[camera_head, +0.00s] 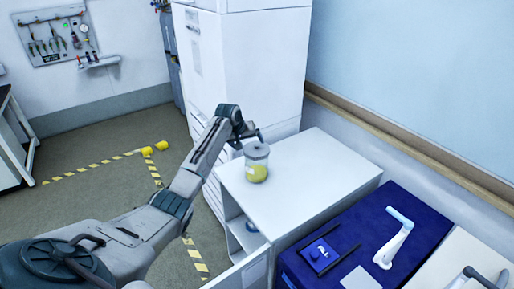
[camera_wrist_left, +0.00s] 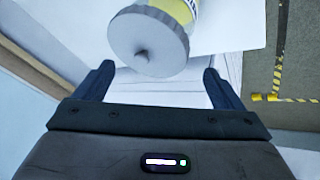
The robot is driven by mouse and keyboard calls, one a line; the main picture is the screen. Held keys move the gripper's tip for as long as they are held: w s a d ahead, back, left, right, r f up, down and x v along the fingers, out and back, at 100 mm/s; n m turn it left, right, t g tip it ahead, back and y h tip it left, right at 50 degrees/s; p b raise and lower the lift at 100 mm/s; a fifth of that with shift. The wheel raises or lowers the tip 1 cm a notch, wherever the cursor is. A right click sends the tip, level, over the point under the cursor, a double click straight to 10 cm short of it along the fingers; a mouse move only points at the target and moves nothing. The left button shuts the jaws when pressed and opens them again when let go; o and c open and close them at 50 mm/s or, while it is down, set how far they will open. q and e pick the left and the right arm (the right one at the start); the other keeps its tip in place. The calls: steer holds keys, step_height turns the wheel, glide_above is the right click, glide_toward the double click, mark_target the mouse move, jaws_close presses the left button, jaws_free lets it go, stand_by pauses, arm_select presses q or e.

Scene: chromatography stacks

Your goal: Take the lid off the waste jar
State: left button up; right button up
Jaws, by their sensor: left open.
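The waste jar (camera_head: 256,168) stands upright on the white cabinet top, with yellow contents. Its grey lid (camera_head: 256,149) is on it. In the left wrist view the lid (camera_wrist_left: 128,38) shows from above with a small knob at its middle, and part of the jar's yellow side (camera_wrist_left: 172,10) shows beyond it. My left gripper (camera_head: 250,134) is just behind and above the jar in the head view. It is open; its two fingers (camera_wrist_left: 157,80) are apart, with the lid ahead of and between them, not held. My right gripper is not clearly in view.
The white cabinet (camera_head: 318,178) has free room right of the jar. A tall white instrument stack (camera_head: 245,65) stands behind it.

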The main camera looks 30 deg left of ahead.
mark_target(251, 148)
arm_select(q)
steer(key=shift+p+x, duration=0.75)
steer(key=shift+x, duration=1.3)
steer(key=shift+s, duration=0.1)
steer(key=c, duration=1.1)
